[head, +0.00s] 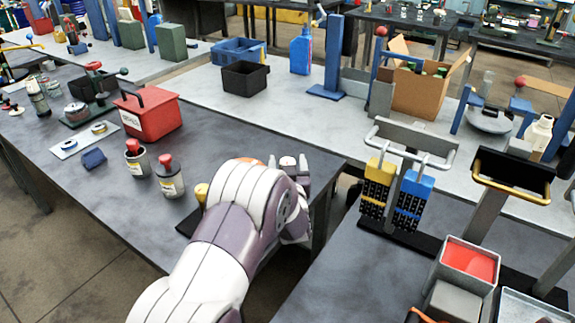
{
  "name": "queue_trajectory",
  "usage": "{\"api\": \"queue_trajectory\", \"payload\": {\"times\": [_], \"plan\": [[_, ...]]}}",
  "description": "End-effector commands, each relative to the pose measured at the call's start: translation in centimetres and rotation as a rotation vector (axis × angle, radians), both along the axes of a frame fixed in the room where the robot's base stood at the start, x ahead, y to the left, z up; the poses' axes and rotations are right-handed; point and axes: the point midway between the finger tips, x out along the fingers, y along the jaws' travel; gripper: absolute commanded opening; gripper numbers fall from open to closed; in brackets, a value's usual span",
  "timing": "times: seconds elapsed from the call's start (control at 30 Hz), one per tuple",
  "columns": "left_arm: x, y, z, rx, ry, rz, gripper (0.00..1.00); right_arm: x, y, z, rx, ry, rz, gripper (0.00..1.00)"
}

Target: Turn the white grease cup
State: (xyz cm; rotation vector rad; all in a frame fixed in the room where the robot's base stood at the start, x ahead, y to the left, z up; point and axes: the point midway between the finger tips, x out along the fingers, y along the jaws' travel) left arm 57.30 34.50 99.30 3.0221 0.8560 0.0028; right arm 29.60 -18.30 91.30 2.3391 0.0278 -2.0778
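My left arm reaches in from the bottom, and its gripper (289,168) is over the right end of the dark table, pointing away from me. A small white rounded piece (288,161), which looks like the white grease cup, shows between the fingertips. I cannot tell whether the fingers touch it. A yellow knob (202,193) stands at the left of my arm on a dark base, and an orange-red piece (248,160) shows just behind the arm. My arm hides most of what lies between them. My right gripper is not in view.
Two grey cans with red tops (170,179) and a red box (147,116) stand left of my arm. A rack with yellow (377,183) and blue (412,199) hanging pieces stands on the right table. A gap separates the tables. Tabletop near the left front is clear.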

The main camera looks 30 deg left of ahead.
Motion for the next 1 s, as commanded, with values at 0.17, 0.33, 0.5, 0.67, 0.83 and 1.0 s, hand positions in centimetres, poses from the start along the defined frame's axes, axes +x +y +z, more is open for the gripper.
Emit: {"api": "queue_trajectory", "payload": {"times": [0.17, 0.33, 0.5, 0.67, 0.83, 1.0], "plan": [[0.0, 0.0, -0.1, 0.0, 0.001, 0.0, 0.69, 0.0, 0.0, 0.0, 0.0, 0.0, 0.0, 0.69], [-0.9, -0.6, -0.1, 0.0, 0.001, -0.001, 0.69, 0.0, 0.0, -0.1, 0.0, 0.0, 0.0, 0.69], [-3.7, -2.4, -0.1, 0.0, 0.002, -0.003, 0.69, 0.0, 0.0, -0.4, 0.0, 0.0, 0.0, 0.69], [-6.8, -4.2, -0.1, 0.0, 0.002, -0.002, 0.69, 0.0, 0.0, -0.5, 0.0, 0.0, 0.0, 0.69], [-9.2, -5.8, -0.1, 0.001, 0.001, -0.002, 0.69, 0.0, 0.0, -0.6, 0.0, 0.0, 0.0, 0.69], [-10.6, -6.5, -0.1, 0.0, 0.0, -0.001, 0.69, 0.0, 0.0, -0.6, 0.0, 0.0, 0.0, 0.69]]}}
